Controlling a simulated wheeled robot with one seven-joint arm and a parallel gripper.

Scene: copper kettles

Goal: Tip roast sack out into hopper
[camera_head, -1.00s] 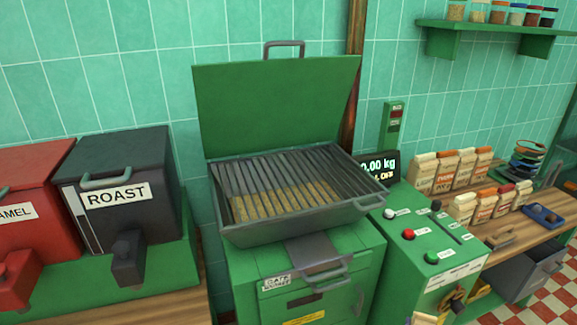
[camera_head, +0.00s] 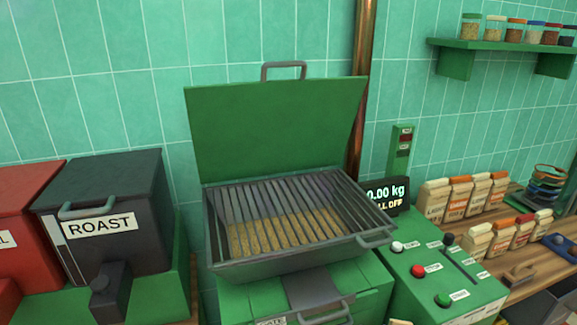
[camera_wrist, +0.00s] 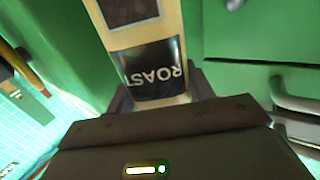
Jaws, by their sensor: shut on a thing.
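The roast sack (camera_wrist: 152,68) shows in the wrist view as a pale tan sack with a dark label reading ROAST. My gripper (camera_wrist: 190,88) is shut on it, and the label faces the camera. The far end of the sack runs out of the top of the wrist view. The hopper (camera_head: 290,263) stands in the middle of the head view, a grey tray with bars across its top and pale brown grain under them. Its green lid (camera_head: 270,130) is raised behind it. Neither my gripper nor the sack shows in the head view.
A dark bin marked ROAST (camera_head: 115,180) and a red bin (camera_head: 20,215) stand left of the hopper. A green control panel (camera_head: 440,270) and a display (camera_head: 386,195) stand to the right. Beyond are several small sacks (camera_head: 465,200). A wall shelf (camera_head: 505,50) holds jars.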

